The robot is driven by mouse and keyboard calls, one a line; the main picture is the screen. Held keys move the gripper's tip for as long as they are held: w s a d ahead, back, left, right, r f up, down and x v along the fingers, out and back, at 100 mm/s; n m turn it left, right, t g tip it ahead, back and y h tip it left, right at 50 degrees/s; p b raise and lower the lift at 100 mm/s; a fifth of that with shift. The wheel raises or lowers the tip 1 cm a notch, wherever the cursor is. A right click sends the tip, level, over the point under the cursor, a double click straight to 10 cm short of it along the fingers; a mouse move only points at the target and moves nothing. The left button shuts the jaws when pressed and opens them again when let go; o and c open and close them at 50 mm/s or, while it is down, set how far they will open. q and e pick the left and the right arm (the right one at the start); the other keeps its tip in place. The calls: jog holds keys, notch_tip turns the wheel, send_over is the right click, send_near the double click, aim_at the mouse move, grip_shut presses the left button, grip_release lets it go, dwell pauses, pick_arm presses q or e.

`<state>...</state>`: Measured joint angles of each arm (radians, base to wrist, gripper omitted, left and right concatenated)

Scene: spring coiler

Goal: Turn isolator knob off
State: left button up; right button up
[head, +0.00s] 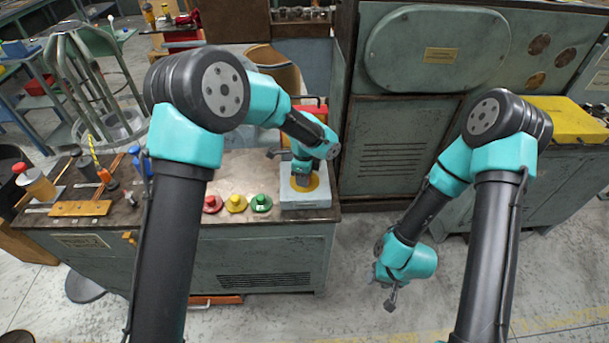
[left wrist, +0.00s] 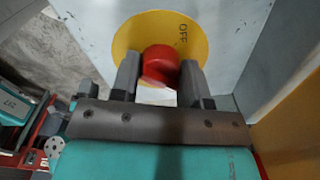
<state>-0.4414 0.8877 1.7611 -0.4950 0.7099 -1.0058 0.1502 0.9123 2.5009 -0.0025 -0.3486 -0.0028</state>
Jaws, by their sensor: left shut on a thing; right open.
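The isolator knob (left wrist: 160,64) is red and sits on a round yellow plate (left wrist: 142,32) with the letters OFF on it, in the left wrist view. In the head view the plate is on top of a grey box (head: 306,200) at the bench's right end; my gripper hides the knob there. My left gripper (head: 303,182) points down at the plate. Its two fingers are on either side of the knob, shut on it, in the left wrist view (left wrist: 159,78). My right gripper (head: 391,301) is open and empty, hanging over the floor right of the bench.
Red (head: 212,204), yellow (head: 235,203) and green (head: 261,203) buttons stand left of the box along the bench's front edge. Hand tools lie at the bench's left end. A large green machine (head: 400,140) stands behind. The floor around my right gripper is clear.

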pick_arm(q)
jog(key=n, duration=0.8)
jog(key=shift+n, duration=0.4)
jog(key=n, duration=0.4)
jog(key=shift+n, duration=0.3)
jog(key=n, duration=0.4)
jog(key=o, duration=0.9)
jog(key=shift+r, duration=0.1)
